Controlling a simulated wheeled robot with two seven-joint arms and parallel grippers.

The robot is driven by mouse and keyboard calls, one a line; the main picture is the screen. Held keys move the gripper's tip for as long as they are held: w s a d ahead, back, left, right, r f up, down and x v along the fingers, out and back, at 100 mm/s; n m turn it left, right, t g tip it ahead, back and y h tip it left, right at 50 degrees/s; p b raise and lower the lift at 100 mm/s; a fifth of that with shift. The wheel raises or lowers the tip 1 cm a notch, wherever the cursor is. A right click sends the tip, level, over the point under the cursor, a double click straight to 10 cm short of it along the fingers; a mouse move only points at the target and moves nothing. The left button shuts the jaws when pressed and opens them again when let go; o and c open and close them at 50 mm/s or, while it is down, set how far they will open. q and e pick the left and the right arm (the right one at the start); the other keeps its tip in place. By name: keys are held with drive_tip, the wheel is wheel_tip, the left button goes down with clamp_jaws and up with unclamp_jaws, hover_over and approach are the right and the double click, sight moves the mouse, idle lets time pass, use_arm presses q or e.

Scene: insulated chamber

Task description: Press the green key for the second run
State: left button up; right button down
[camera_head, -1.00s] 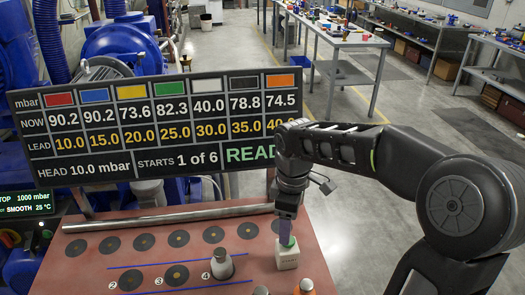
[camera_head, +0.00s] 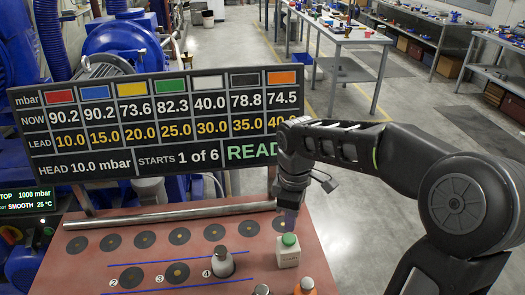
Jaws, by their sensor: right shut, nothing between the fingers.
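The green key (camera_head: 289,240) is a round green cap on a pale box (camera_head: 288,258) at the right side of the red-brown bench (camera_head: 190,238). My right gripper (camera_head: 290,224) points down just above and behind the green key. Its fingers are shut and hold nothing, and a small gap seems to show above the cap. The display board (camera_head: 160,122) reads "STARTS 1 of 6" and a green "READ", its end hidden by my right arm. My left gripper is not in view.
An orange piece (camera_head: 305,287) and another dark-topped piece (camera_head: 261,290) stand at the front edge. A metal bar (camera_head: 170,215) runs along the back of the bench. Dark discs (camera_head: 145,240) lie flat in rows.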

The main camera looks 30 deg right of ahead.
sight(289, 237)
drive_tip(key=shift+f, duration=0.15)
idle(0.4)
drive_tip(key=shift+f+b, duration=1.6)
drive_tip(key=shift+f, duration=0.35)
wheel_tip(289, 237, up, 4)
drive_tip(key=p, duration=0.3)
drive_tip(key=shift+r+p, duration=0.25)
drive_tip(key=shift+p, duration=0.15)
drive_tip(key=shift+f, duration=0.15)
drive_tip(key=c, duration=2.2)
unclamp_jaws()
drive_tip(key=c, duration=0.6)
unclamp_jaws()
drive_tip(key=shift+o, duration=0.2)
